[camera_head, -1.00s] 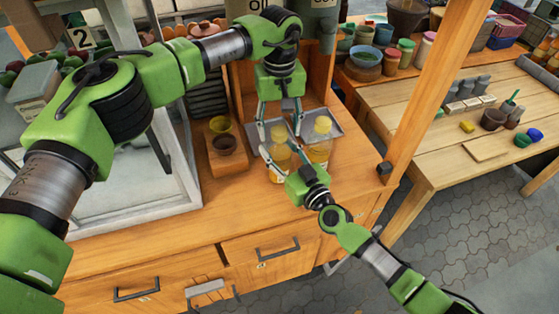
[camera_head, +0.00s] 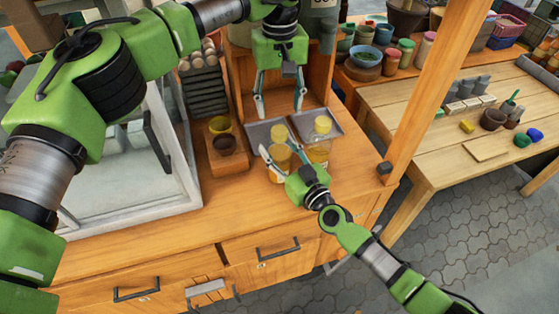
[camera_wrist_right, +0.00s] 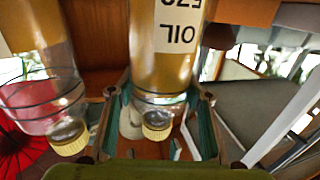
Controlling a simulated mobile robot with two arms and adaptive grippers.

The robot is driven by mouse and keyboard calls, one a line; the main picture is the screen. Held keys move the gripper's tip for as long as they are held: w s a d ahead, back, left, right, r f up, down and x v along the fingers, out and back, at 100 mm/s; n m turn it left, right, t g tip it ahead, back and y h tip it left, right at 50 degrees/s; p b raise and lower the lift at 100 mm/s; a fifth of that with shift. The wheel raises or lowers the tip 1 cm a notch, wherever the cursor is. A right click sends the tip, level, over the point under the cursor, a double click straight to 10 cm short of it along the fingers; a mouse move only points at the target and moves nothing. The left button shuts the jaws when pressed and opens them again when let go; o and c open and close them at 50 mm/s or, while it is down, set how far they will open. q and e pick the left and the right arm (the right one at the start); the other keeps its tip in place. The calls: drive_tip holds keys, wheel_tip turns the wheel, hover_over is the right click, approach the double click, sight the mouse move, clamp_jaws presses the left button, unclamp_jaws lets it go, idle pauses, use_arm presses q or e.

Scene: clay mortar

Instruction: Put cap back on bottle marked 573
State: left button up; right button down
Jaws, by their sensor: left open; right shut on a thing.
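The bottle marked 573 (camera_head: 281,158) stands upright on the wooden counter, holding yellow liquid. A yellow cap (camera_head: 279,133) sits on its top. In the right wrist view, the picture is upside down: the OIL label (camera_wrist_right: 180,25) has its number partly cut off, and the ribbed cap (camera_wrist_right: 158,122) shows at the neck. My right gripper (camera_head: 284,162) is shut on this bottle. My left gripper (camera_head: 280,108) is open and empty above and behind it. A second capped bottle (camera_head: 319,150) stands to the right, apart from the gripper; it also shows in the wrist view (camera_wrist_right: 40,85).
Grey trays (camera_head: 335,120) lie behind the bottles. A wooden block (camera_head: 226,163) with small bowls stands to the left, near a glass-sided cabinet (camera_head: 130,170). A wooden post (camera_head: 435,90) rises at the right. The counter front is clear.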

drive_tip(key=shift+f, duration=0.1)
drive_tip(key=c, duration=1)
unclamp_jaws()
drive_tip(key=v, duration=1.2)
use_arm(q)
drive_tip(key=shift+f, duration=0.1)
use_arm(e)
drive_tip(key=shift+f, duration=0.1)
